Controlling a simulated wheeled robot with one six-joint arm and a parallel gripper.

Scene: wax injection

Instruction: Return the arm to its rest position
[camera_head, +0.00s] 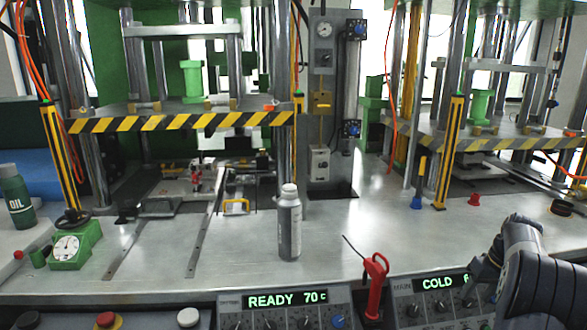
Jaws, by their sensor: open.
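My arm (525,275) shows at the lower right, folded in front of the machine's control panel. The dark end at its left side appears to be my gripper (484,270), partly hidden by the arm link. It is open, with nothing seen in it, close to the right-hand display reading COLD. It is apart from the red-handled tool and the grey bottle.
A grey bottle (289,225) stands upright on the metal worktop (340,240). A red-handled tool (375,285) stands at the front edge. A green gauge (70,246) and an oil bottle (17,197) are at left. Striped press plates (180,122) overhang the back.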

